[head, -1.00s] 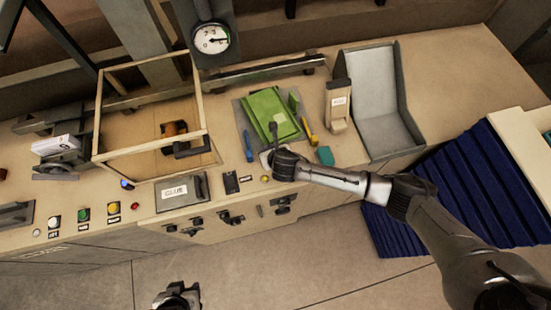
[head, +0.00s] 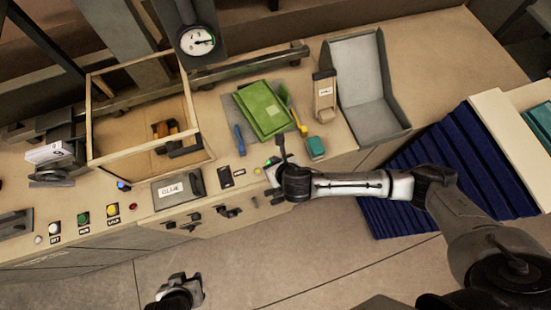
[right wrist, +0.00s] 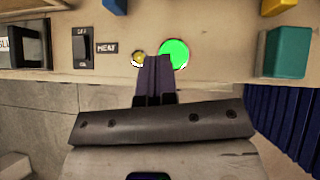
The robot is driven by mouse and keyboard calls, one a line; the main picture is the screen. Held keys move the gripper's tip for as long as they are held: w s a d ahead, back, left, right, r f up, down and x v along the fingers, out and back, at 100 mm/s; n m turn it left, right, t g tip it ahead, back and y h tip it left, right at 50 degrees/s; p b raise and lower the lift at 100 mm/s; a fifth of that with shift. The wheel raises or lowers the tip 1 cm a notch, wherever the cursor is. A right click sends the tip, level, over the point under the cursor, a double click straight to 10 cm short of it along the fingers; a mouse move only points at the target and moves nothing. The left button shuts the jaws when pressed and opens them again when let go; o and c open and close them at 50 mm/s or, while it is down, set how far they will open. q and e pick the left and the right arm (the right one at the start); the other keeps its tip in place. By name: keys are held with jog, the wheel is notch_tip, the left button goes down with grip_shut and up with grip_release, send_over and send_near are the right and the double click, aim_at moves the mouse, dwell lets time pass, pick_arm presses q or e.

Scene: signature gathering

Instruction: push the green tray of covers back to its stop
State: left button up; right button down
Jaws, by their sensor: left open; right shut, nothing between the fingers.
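The green tray of covers (head: 262,108) lies on a grey plate (head: 234,112) on the bench, below the dial in the head view. My right gripper (head: 280,143) is shut and empty, in front of the tray's near edge with a small gap. In the right wrist view its closed fingers (right wrist: 156,78) point at the bench front, beside a bright green disc (right wrist: 174,52) and a yellow knob (right wrist: 138,59). The tray is not in that view. My left gripper (head: 187,288) is open and empty, low over the floor and far from the tray.
A blue-handled tool (head: 239,140) and a yellow-handled tool (head: 300,124) flank the tray. A teal block (head: 316,148) and a wooden stand (head: 325,97) are to its right, then a grey bin (head: 367,90). A wooden frame (head: 150,112) stands left.

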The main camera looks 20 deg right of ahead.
jog(key=shift+s+r, duration=0.15)
jog(key=c, duration=1.8)
grip_release()
